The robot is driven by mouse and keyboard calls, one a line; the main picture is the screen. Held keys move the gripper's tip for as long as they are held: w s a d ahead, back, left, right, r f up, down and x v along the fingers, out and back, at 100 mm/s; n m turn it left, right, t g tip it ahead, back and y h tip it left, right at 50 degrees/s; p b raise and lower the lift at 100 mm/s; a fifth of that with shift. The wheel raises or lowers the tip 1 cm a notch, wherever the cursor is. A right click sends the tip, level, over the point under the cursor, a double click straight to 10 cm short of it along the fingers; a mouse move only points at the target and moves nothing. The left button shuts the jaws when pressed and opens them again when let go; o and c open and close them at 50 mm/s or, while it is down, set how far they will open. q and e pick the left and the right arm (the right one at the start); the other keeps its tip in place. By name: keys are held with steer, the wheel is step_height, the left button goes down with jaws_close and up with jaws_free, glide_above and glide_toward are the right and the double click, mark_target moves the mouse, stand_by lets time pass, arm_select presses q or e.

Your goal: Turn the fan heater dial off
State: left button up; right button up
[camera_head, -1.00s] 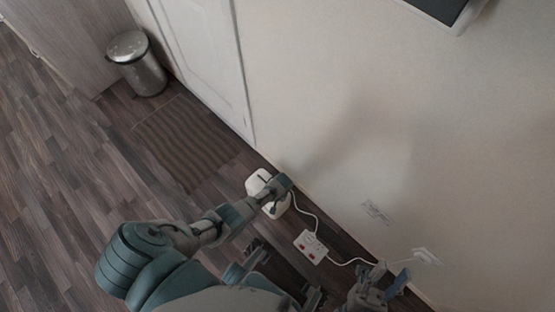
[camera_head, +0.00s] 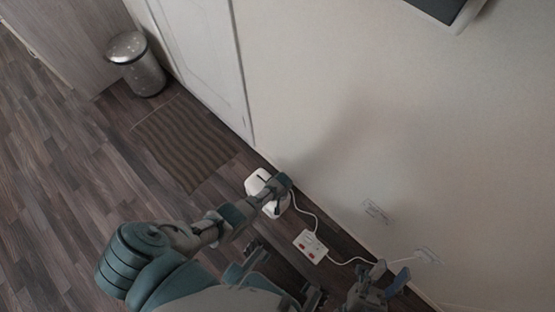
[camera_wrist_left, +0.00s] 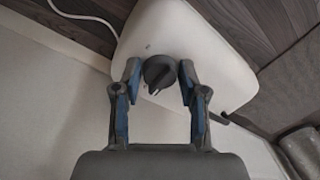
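The white fan heater (camera_head: 255,184) stands on the floor by the wall, partly hidden by my left gripper (camera_head: 279,184). In the left wrist view the heater's white top (camera_wrist_left: 215,60) carries a round black dial (camera_wrist_left: 158,72) with a pointer ridge. My left gripper (camera_wrist_left: 159,70) has its two blue-padded fingers on either side of the dial, with a small gap seen at each side; whether either finger touches it is hard to tell. My right gripper (camera_head: 388,273) is open and empty, near the wall at the lower right.
A white power strip (camera_head: 310,245) with red switches lies on the floor right of the heater, joined by white cables to a wall socket (camera_head: 428,256). A ribbed mat (camera_head: 185,142) and a metal bin (camera_head: 138,65) are further left. Open floor lies at left.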

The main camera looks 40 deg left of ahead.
arm_select(q)
steer(key=shift+o, duration=0.9)
steer(key=shift+f, duration=0.1)
steer(key=shift+w, duration=0.1)
steer(key=shift+r, duration=0.35)
step_height(320, 180, up, 11)
steer(key=d, duration=0.1)
steer(key=shift+w, duration=0.2)
steer(key=shift+r, duration=0.1)
